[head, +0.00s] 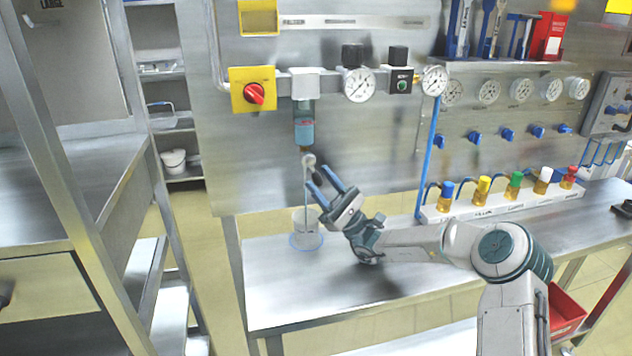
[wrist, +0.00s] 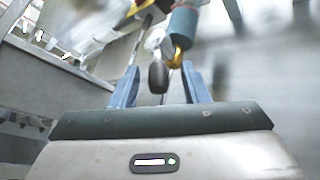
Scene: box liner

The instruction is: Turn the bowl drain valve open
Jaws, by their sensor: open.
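The drain valve (head: 309,160) hangs under the blue filter bowl (head: 304,128), with a pale body and a dark handle. In the wrist view the dark rounded handle (wrist: 158,77) shows between the finger ends, with the blue bowl (wrist: 183,26) above it. My gripper (head: 316,177) is open, its two blue fingers pointing up and left at the valve. In the wrist view my gripper (wrist: 160,67) has a finger on each side of the handle, with gaps visible. I cannot tell whether the handle sits fully between them in depth. A thin tube runs down from the valve.
A clear beaker (head: 306,228) stands on the steel bench (head: 280,285) below the valve, close to my gripper. Gauges (head: 359,85) and a red knob (head: 254,94) are on the panel above. A blue pipe (head: 430,160) and a rack with coloured caps (head: 500,208) are to the right.

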